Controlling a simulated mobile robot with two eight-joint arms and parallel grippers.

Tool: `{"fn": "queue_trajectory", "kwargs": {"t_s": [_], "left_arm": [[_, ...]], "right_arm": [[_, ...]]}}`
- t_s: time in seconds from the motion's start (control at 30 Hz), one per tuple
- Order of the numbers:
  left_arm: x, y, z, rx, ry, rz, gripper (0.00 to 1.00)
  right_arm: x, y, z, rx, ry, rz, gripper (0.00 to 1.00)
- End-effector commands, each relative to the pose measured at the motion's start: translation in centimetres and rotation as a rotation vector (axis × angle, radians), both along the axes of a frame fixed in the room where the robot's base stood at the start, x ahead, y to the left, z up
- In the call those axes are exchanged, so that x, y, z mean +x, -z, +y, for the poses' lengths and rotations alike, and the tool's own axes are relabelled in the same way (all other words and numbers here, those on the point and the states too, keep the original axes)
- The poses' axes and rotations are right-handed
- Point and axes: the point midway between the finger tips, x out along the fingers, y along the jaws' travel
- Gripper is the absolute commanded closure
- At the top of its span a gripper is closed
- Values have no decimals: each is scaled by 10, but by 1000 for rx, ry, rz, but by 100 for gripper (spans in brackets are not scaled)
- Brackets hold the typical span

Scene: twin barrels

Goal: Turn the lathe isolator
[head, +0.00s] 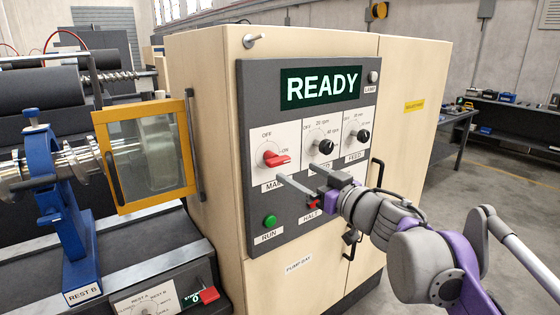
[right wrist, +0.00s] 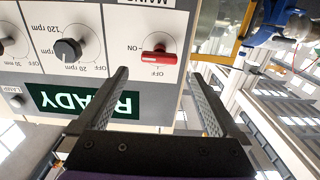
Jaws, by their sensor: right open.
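The lathe isolator is a red rotary handle (head: 275,158) on a white plate with OFF at the top and ON at the right. The handle lies roughly level, toward the ON side. Its label is partly hidden in the head view; the right wrist view reads MAINS upside down and shows the red handle (right wrist: 159,53) beyond and between the fingertips. My right gripper (head: 296,173) is open and empty, its fingers pointing at the panel just below and right of the handle. In the wrist view, the gripper (right wrist: 159,73) appears apart from the handle. My left gripper is out of view.
Black speed and feed knobs (head: 326,146) sit right of the isolator. A green RUN button (head: 269,221) and red HALT button (head: 312,205) are below. The display (head: 320,87) reads READY. A yellow-framed guard (head: 145,150) stands left.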

Motion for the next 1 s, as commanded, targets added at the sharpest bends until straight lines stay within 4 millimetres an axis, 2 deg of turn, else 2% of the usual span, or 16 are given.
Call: {"fn": "queue_trajectory", "kwargs": {"t_s": [0.2, 0.4, 0.6, 0.87, 1.0], "left_arm": [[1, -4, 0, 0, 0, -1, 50], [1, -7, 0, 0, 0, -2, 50], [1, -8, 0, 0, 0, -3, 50], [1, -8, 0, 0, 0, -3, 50], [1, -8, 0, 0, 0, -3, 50]], "right_arm": [[35, -1, 27, 0, -2, 0, 0], [61, -1, 44, 1, 1, -1, 0], [72, -1, 53, -1, 2, -1, 0], [73, 0, 53, -1, 2, -1, 0], [73, 0, 53, -1, 3, -1, 22]]}}
